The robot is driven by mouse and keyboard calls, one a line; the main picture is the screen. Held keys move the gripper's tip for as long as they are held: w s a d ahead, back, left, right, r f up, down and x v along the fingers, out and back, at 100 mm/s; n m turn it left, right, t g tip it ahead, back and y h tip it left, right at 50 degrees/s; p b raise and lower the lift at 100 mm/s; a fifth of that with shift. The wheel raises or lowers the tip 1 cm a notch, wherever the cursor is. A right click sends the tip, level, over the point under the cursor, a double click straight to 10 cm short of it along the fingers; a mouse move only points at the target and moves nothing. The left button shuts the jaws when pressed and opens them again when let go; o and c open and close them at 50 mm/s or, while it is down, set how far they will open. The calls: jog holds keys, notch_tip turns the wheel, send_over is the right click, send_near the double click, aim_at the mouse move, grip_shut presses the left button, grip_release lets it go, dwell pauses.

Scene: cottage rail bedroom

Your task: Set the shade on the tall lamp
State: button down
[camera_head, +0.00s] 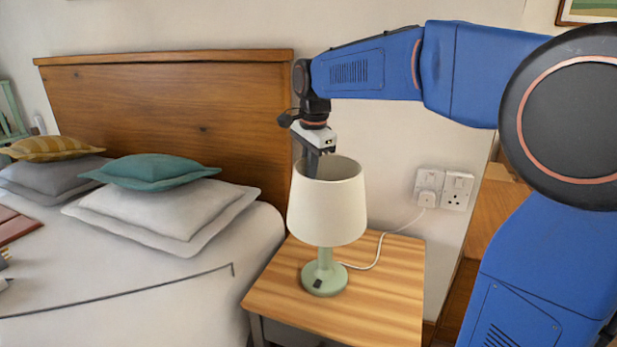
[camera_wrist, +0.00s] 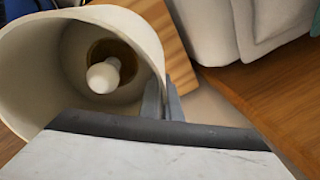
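The tall lamp has a pale green base and stem (camera_head: 324,274) and stands upright on the wooden bedside table. The cream shade (camera_head: 327,212) is upright around the top of the stem. The wrist view looks down into the shade (camera_wrist: 45,72), with the white bulb (camera_wrist: 103,77) inside it. I cannot tell whether the shade rests on the lamp's support, as that is hidden. My gripper (camera_head: 313,168) is at the upper rim, on the left far side. Its fingers (camera_wrist: 164,103) are close together on either side of the rim and appear shut on it.
The wooden bedside table (camera_head: 388,293) has bare room around the lamp base. A white cord (camera_head: 379,252) runs from the lamp to the wall socket (camera_head: 456,191). The bed with grey and teal pillows (camera_head: 152,170) and its wooden headboard (camera_head: 165,110) are to the left.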

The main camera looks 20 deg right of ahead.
jog(key=c, duration=1.9)
grip_release()
jog(key=shift+r, duration=0.1)
jog(key=r, duration=0.5)
jog(key=s+r, duration=0.1)
jog(key=r, duration=0.5)
jog(key=s+r, duration=0.1)
jog(key=r, duration=0.5)
jog(key=shift+d, duration=0.35)
jog(key=shift+s, duration=0.1)
